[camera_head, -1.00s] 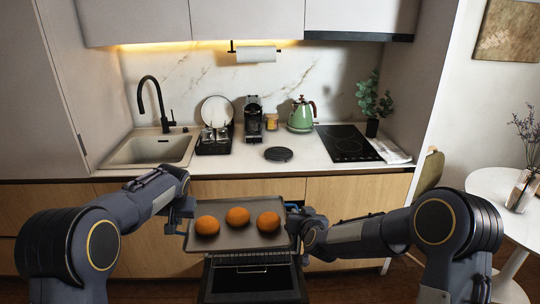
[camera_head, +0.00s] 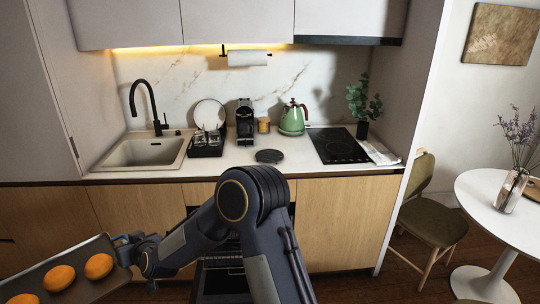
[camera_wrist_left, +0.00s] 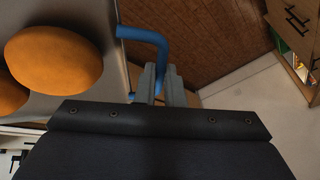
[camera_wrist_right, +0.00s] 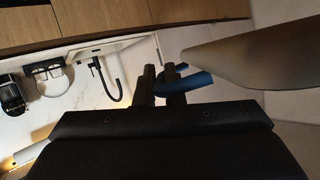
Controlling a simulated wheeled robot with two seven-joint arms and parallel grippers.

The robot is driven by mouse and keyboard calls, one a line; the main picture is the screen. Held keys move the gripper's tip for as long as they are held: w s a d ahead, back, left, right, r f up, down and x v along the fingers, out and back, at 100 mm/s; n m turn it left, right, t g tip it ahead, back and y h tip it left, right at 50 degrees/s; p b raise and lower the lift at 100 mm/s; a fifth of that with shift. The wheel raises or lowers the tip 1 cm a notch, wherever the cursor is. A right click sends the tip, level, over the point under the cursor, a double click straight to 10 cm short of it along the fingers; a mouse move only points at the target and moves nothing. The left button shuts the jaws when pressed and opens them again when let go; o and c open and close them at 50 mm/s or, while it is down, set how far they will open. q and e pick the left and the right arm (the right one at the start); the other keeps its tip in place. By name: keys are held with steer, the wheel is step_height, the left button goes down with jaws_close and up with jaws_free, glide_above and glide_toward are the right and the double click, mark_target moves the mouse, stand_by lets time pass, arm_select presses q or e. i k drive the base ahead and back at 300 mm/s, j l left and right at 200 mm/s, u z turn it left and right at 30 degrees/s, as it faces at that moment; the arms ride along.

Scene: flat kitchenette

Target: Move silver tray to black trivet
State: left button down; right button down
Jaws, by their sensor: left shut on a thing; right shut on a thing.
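The silver tray (camera_head: 90,247) carries three round orange-brown buns (camera_head: 99,266) and is cut off at the lower left of the head view. My right gripper (camera_head: 135,252) is at the tray's near right end. In the right wrist view its fingers (camera_wrist_right: 163,88) are shut on a blue handle (camera_wrist_right: 192,82) of the tray. In the left wrist view my left gripper (camera_wrist_left: 155,88) is shut on the tray's other blue handle (camera_wrist_left: 145,35); this gripper is outside the head view. The round black trivet (camera_head: 269,156) lies bare on the counter, away from the tray.
The counter holds a sink (camera_head: 140,152), dish rack (camera_head: 206,145), coffee machine (camera_head: 245,120), green kettle (camera_head: 293,118) and black cooktop (camera_head: 338,146). The counter around the trivet is clear. A chair (camera_head: 430,215) and white round table (camera_head: 490,205) stand at right.

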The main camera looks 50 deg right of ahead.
mark_target(270, 158)
steer(key=i+l, duration=0.1)
steer(key=l, duration=0.6)
steer(key=i+l+u, duration=0.15)
steer(key=l, duration=1.3)
steer(key=i+l, duration=0.1)
steer(key=l, duration=0.7)
steer(key=i+l, duration=0.1)
steer(key=l, duration=1.55)
steer(key=i+l, duration=0.15)
steer(key=l, duration=0.7)
steer(key=i+u, duration=0.05)
